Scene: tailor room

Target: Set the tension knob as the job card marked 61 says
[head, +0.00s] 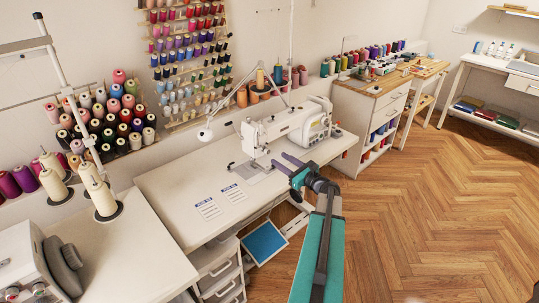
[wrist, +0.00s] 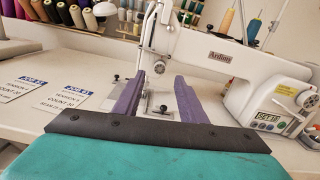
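The white sewing machine (head: 290,125) stands on the table, and its arm and head (wrist: 205,50) fill the upper wrist view. A small round metal knob (wrist: 159,67) sits on the machine's head, between my fingertips in the picture. Its setting is too small to read. My gripper (wrist: 159,78) has two purple fingers spread apart with nothing between them; it also shows in the head view (head: 279,160) in front of the machine. Whether it touches the knob cannot be told. Two job cards, left (wrist: 20,86) and right (wrist: 74,90), lie flat on the table; their small print is unclear.
A lamp arm (head: 207,132) stands behind the head. Thread cones (head: 104,198) stand on the left bench. Wooden floor (head: 440,200) is open to the right.

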